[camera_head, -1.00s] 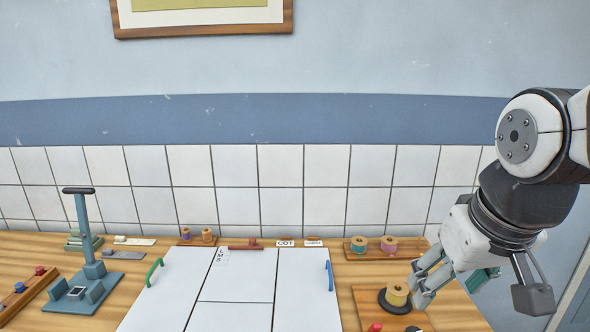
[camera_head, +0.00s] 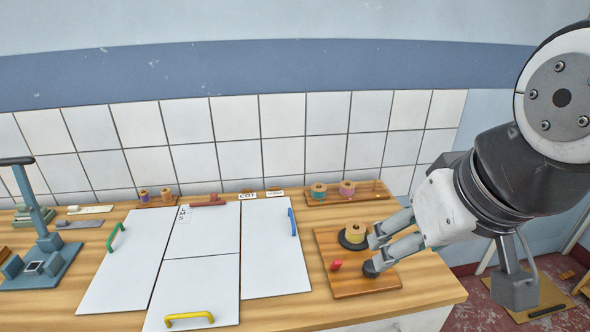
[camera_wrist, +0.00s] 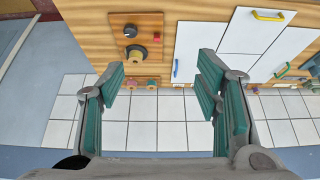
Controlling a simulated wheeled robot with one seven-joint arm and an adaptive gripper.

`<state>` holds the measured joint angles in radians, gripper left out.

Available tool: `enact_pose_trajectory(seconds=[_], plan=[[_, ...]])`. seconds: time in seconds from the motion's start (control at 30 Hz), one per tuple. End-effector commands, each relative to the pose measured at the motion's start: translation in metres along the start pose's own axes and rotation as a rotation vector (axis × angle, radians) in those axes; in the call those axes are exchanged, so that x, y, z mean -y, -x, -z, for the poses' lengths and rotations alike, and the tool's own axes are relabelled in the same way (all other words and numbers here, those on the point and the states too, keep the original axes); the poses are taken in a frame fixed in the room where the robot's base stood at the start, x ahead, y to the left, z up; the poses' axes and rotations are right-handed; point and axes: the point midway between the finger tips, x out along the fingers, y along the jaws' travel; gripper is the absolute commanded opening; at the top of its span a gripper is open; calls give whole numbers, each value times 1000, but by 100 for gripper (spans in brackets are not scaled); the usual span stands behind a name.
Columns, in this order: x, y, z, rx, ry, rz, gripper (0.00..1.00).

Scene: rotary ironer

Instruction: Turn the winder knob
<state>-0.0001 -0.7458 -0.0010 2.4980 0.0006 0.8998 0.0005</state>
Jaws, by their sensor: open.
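The winder board (camera_head: 355,284) lies at the right end of the table. In the wrist view the board (camera_wrist: 145,80) is at the upper left, with the dark knob (camera_wrist: 130,31) and the spool (camera_wrist: 136,56). My gripper (camera_head: 447,270) is open and empty, with its fingers spread wide. In the head view the left fingers overlap the spool and knob area; contact cannot be told. The wrist view shows the gripper (camera_wrist: 160,74) with nothing between the fingers.
White panels (camera_head: 268,262) with blue, green and yellow handles cover the middle of the table. A rack with two spools (camera_head: 347,189) stands at the back. A grey-blue stand (camera_head: 45,240) is at the left.

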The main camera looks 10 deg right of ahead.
Motion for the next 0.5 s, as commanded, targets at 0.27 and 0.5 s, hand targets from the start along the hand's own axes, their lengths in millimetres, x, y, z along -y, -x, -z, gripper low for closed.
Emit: enact_pose_trajectory(seconds=[0.27, 0.5], plan=[[-8, -28, 37, 92, -78, 23, 58], [-25, -82, 82, 209, -191, 26, 58]])
